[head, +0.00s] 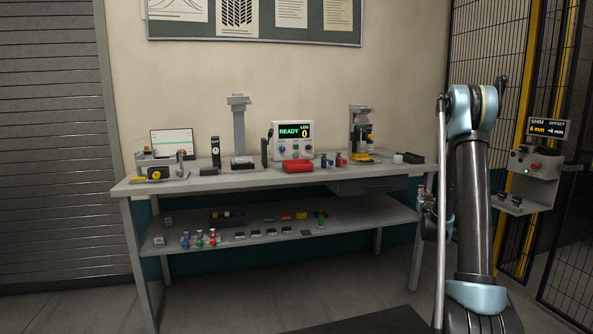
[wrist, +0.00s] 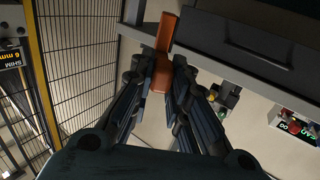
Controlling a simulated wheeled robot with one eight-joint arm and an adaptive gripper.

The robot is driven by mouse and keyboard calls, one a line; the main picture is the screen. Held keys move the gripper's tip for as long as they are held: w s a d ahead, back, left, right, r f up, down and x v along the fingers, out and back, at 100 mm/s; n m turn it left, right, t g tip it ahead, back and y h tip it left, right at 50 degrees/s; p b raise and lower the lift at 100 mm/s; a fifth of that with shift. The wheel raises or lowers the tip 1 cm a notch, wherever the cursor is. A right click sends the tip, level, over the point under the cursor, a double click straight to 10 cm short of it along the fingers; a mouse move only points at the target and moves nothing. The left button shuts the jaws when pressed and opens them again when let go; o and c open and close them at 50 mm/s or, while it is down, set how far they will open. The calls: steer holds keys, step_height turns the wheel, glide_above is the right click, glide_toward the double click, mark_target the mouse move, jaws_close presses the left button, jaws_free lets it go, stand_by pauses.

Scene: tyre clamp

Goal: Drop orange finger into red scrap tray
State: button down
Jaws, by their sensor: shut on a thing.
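My gripper (wrist: 160,75) is shut on the orange finger (wrist: 165,34), a long orange bar held between the fingertips in the wrist view. The finger is clear of the table there. In the head view my arm stands at the right, and the gripper is mostly hidden behind it; the orange finger cannot be made out there. The red scrap tray (head: 298,166) sits on the workbench top, in front of the READY display, well to the left of my arm. I cannot see into the tray clearly.
The grey workbench (head: 235,182) has a lower shelf (head: 350,222) with several small parts. A tall grey stand (head: 239,130) is left of the tray, and a press-like device (head: 361,130) is right of it. A shim console (head: 535,165) and mesh fence stand at the right.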

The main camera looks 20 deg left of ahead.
steer(key=shift+w+a, duration=0.15)
steer(key=shift+a, duration=0.1)
